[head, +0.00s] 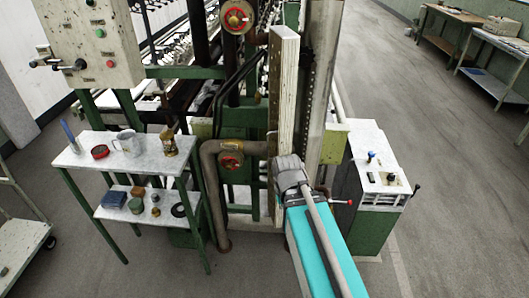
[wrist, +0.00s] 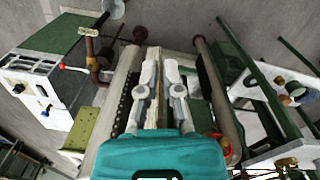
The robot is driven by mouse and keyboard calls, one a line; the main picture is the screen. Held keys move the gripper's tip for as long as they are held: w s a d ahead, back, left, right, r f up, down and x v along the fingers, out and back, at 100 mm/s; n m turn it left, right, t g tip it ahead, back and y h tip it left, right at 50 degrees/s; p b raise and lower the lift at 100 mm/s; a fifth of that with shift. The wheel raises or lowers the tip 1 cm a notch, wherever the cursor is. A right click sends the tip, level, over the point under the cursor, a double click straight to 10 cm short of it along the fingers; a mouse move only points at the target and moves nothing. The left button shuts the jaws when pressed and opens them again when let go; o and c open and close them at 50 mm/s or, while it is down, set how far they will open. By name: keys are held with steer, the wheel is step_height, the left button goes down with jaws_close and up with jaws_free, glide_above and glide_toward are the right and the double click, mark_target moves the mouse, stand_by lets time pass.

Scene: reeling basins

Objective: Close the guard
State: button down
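The guard (head: 283,95) is a tall, narrow, cream panel standing upright at the front of the green machine, beside a dark perforated post. I take this panel to be the guard. My gripper (head: 284,160) is at the lower part of its right side in the head view; the fingertips are hidden there. In the wrist view my gripper (wrist: 160,68) has its two grey fingers close together, with the edge of the guard (wrist: 156,110) between them. It looks shut on that edge, though the exact contact is hard to see.
A small table (head: 73,158) with a mug (head: 129,143) and other items stands left. A control box (head: 378,165) with a red-tipped lever stands close on the right. Pipes with red valve wheels (head: 231,160) are left of the guard.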

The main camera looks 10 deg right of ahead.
steer(key=w+a+n+t+h+b, duration=0.1)
steer(key=w+a+h+b, duration=0.15)
steer(key=w+h, duration=0.3)
steer(key=w+a+n+h+b, duration=0.1)
steer(key=w+h+b, duration=0.25)
steer(key=w, duration=0.35)
steer(key=w+a+r+t+h+b, duration=0.1)
steer(key=w+a+r+t+h, duration=0.1)
steer(key=w+a+r+h, duration=0.2)
steer(key=w+a+r+n+t+h+b, duration=0.1)
steer(key=w+a+r+t+h+b, duration=0.1)
steer(key=a, duration=0.8)
step_height(320, 180, up, 3)
steer(key=w+h, duration=0.1)
steer(key=w, duration=0.1)
steer(key=shift+w+a+h, duration=0.15)
steer(key=shift+w+h, duration=0.25)
steer(key=shift+f, duration=0.1)
steer(key=s+x, duration=0.2)
steer(key=x, duration=1.1)
steer(key=shift+s+d, duration=0.3)
